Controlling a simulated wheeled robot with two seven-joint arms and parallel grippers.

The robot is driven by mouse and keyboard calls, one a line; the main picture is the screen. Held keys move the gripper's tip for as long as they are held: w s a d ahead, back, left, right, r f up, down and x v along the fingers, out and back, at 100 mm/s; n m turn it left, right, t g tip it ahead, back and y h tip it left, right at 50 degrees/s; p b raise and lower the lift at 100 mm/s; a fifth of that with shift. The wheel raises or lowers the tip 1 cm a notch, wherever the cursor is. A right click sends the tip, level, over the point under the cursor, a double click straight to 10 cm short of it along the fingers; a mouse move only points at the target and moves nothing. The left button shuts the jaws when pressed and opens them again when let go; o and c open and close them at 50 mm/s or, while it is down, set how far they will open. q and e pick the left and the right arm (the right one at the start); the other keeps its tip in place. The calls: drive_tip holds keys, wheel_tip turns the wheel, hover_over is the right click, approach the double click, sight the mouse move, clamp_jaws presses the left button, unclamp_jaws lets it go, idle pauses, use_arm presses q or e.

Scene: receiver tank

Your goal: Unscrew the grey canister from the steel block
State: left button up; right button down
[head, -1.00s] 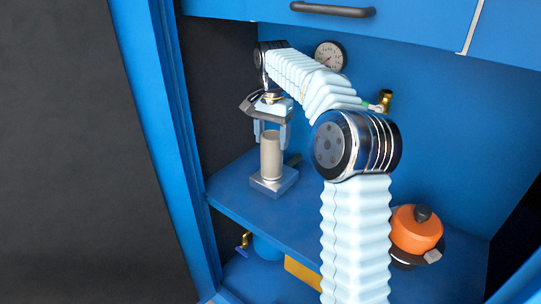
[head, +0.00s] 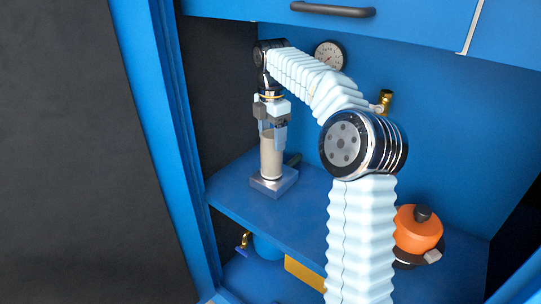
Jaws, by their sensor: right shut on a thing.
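The grey canister (head: 270,162) stands upright on the steel block (head: 274,183), which sits on the blue shelf at the left of the cabinet. My right gripper (head: 273,136) points down from above and is shut on the upper part of the canister. The fingers cover the canister's top. A thin bright ring shows at the canister's foot, just above the block. My left gripper is not in view.
A pressure gauge (head: 329,54) and a brass valve (head: 385,98) are on the back wall. An orange pot (head: 417,230) stands at the lower right. A dark handle-like piece (head: 293,159) lies behind the canister. Shelf (head: 235,199) left of the block is clear.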

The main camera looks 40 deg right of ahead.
drive_tip(key=n, duration=0.7)
drive_tip(key=shift+n, duration=0.4)
drive_tip(key=shift+c, duration=0.5)
unclamp_jaws()
